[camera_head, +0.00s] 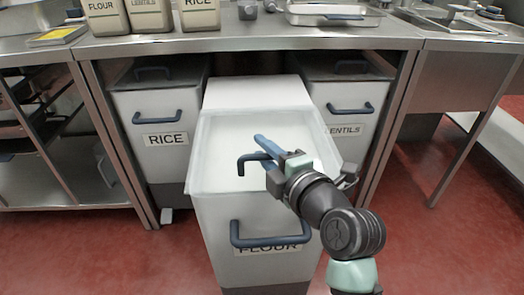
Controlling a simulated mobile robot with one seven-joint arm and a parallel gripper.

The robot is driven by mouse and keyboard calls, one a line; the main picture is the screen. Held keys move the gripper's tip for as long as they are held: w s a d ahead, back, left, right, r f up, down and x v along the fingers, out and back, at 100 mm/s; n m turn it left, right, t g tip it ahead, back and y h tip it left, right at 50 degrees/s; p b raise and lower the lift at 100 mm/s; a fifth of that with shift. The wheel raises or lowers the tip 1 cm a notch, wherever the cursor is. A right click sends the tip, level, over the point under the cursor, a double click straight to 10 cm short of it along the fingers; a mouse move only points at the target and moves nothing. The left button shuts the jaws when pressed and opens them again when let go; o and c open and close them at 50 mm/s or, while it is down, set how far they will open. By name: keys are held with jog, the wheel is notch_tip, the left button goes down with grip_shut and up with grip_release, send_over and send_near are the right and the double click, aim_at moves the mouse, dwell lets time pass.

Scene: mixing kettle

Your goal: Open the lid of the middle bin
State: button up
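The middle bin (215,223) is white, labelled FLOUR, and stands pulled out from under the counter. A dark blue handle (236,234) is on its front. Its pale lid (223,142) lies flat within the rim and looks closed. A dark blue lid handle (243,161) stands up from the lid. My gripper (284,157) is over the right part of the lid, just right of the lid handle.
A RICE bin (185,107) stands at left and a LENTILS bin (345,95) at right, both under the steel counter (240,42). Containers and a metal tray (335,15) stand on the counter. The red floor (130,255) is clear at front left.

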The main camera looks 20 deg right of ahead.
jog(key=shift+w+a, duration=0.1)
jog(key=shift+w, duration=0.35)
jog(key=shift+c, duration=0.3)
grip_shut()
jog(key=shift+f, duration=0.1)
dwell(0.8)
